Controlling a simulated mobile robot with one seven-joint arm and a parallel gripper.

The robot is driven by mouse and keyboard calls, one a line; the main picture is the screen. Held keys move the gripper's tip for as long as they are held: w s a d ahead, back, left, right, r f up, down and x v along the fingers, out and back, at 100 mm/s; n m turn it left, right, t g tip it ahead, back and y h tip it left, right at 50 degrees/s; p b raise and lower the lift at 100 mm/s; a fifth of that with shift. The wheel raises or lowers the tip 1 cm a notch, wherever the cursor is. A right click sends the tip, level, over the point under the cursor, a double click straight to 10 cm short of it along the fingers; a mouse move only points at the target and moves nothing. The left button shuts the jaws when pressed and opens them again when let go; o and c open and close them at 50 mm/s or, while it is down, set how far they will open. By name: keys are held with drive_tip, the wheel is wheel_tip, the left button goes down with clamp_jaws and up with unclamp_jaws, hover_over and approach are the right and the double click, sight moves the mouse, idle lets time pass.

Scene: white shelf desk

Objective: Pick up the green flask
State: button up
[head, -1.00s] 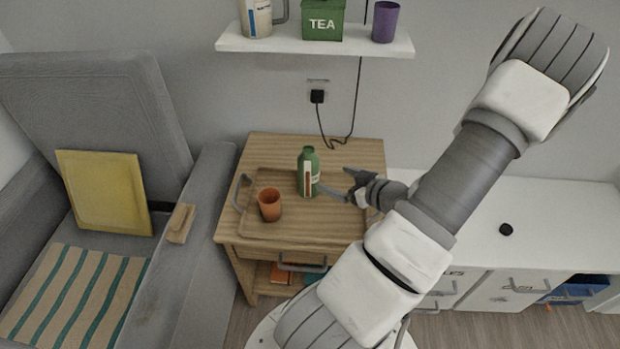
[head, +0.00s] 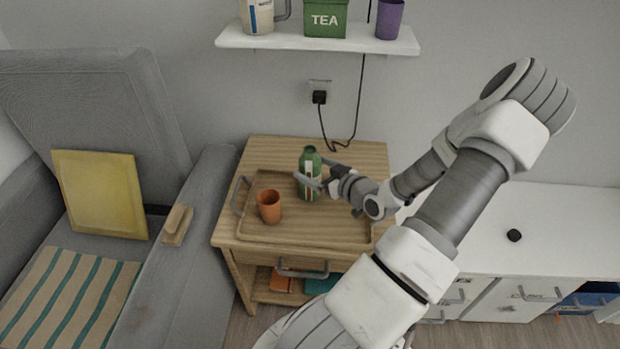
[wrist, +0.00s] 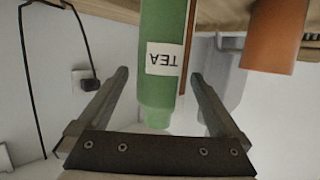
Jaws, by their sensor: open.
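The green flask (head: 310,186) stands upright on the wooden tray on the small wooden table in the head view. It has a white label reading TEA, which shows upside down in the wrist view (wrist: 158,85). My gripper (head: 312,172) is at the flask from its right side, with its fingers near the flask's upper half. In the wrist view the two fingers of my gripper (wrist: 160,85) are apart, with the flask between them. There is space between each finger and the flask.
An orange cup (head: 269,206) stands on the tray (head: 330,234) just left of the flask; it also shows in the wrist view (wrist: 275,35). A grey tray handle (head: 238,195) rises at the left. A grey sofa is left, a white cabinet (head: 560,215) right.

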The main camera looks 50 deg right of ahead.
drive_tip(key=b+x, duration=0.1)
drive_tip(key=x, duration=0.1)
drive_tip(key=b+x, duration=0.1)
drive_tip(key=x, duration=0.1)
drive_tip(key=shift+w+a+f, duration=0.1)
drive_tip(key=shift+a+f, duration=0.05)
drive_tip(key=shift+f, duration=0.25)
drive_tip(key=shift+w, duration=0.5)
clamp_jaws()
